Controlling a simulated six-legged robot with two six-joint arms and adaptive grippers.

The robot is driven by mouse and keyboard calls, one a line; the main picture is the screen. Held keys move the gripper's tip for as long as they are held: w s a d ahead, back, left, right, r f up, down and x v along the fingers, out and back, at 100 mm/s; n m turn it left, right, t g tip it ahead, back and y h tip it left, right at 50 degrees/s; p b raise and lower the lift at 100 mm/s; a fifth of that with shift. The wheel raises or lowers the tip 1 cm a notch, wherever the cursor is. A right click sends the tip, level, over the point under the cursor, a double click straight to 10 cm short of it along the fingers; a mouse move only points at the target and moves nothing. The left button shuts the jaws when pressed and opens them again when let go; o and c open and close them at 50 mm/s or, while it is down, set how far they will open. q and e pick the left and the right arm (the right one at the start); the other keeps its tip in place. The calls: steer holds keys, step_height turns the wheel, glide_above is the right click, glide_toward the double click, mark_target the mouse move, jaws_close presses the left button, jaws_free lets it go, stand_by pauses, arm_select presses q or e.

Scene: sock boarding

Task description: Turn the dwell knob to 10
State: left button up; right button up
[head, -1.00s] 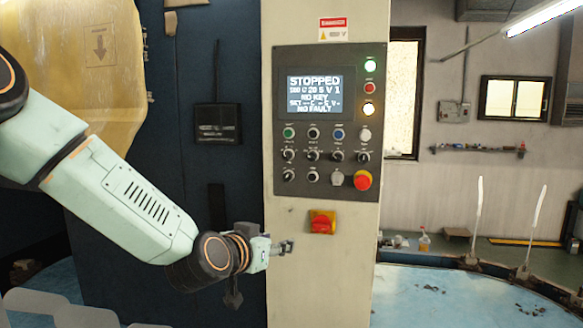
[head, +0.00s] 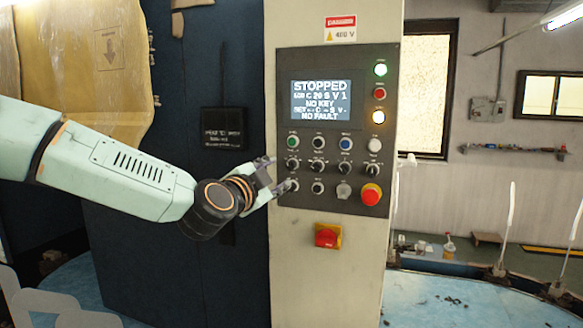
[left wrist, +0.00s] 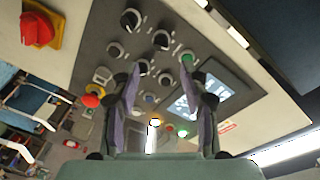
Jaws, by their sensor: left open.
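The control panel (head: 335,125) stands on a cream column, with two lower rows of dark selector knobs, one at the left end of the middle row (head: 292,166) and one at the left of the bottom row (head: 292,186). Their labels are too small to read, so I cannot tell which is the dwell knob. My left gripper (head: 281,173) is open at the panel's lower left edge, close to these knobs. In the left wrist view its fingers (left wrist: 166,82) are spread before the panel, apparently holding nothing.
A red emergency button (head: 371,194) sits at the panel's lower right. A red-and-yellow rotary switch (head: 328,236) sticks out of the column below the panel. A small black sign plate (head: 222,128) is on the dark cabinet to the left.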

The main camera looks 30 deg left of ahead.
mark_target(290, 167)
arm_select(q)
steer(key=w, duration=0.2)
steer(key=w+p, duration=0.1)
steer(key=w, duration=0.1)
steer(key=w+a, duration=0.1)
steer(key=w, duration=0.2)
steer(key=shift+w+a, duration=0.15)
steer(key=shift+a, duration=0.35)
steer(key=shift+f, duration=0.1)
steer(key=shift+w+d, duration=0.25)
steer(key=shift+d, duration=0.1)
steer(key=c, duration=0.4)
steer(key=shift+s+a, duration=0.15)
steer(key=c, duration=0.3)
jaws_close()
